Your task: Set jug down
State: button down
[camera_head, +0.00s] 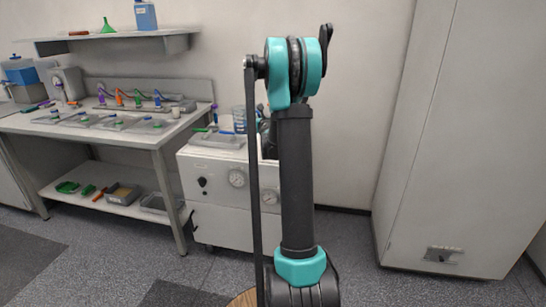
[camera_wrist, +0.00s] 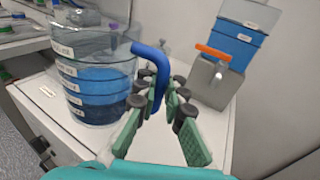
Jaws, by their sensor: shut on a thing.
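The jug (camera_wrist: 95,70) is a clear, upright vessel with blue bands, pale labels and a blue handle (camera_wrist: 150,56), at the left of the wrist view. My gripper (camera_wrist: 163,95) has its green-padded fingers on both sides of the lower handle and is shut on it. In the head view the jug (camera_head: 239,118) shows beside my arm, which hides part of it and most of my gripper. The jug is over the white top of the cabinet (camera_head: 218,165); I cannot tell whether its base touches.
In the wrist view a grey box (camera_wrist: 212,80) with an orange-handled tap and a blue container (camera_wrist: 236,45) stand at the back right. White surface is bare behind my fingers. A workbench (camera_head: 110,135) with several trays stands left, a tall cabinet (camera_head: 460,140) right.

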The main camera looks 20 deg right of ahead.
jog(key=d+r+h, duration=0.1)
jog(key=d+r, duration=0.5)
jog(key=d, duration=0.3)
jog(key=shift+m, duration=0.4)
jog(key=f, duration=1.9)
jog(key=shift+w+d+f, duration=0.25)
jog(key=shift+d+f, duration=0.05)
jog(key=shift+f, duration=0.1)
jog(key=shift+f, duration=0.15)
jog(key=c, duration=1.6)
grip_release()
